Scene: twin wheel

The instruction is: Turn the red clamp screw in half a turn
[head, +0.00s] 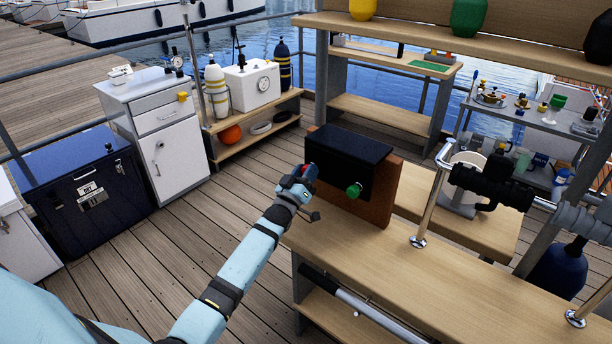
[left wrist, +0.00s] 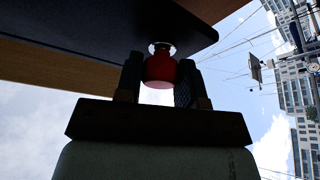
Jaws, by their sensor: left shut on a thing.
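The red clamp screw (left wrist: 159,70) shows in the left wrist view as a round red knob with a bright metal collar behind it, against the dark box. My left gripper (left wrist: 159,82) has a finger on each side of the knob and is shut on it. In the head view the left gripper (head: 298,186) is at the left side of the black box (head: 350,160), and a bit of red shows there. A green knob (head: 354,190) sits on the box's front face. My right gripper is not in view.
The black box stands against a brown wooden board (head: 386,205) on the wooden bench (head: 400,265). A metal rail post (head: 428,210) rises from the bench to the right. A white cabinet (head: 165,125) and a dark blue chest (head: 85,185) stand at the left. Open deck lies between.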

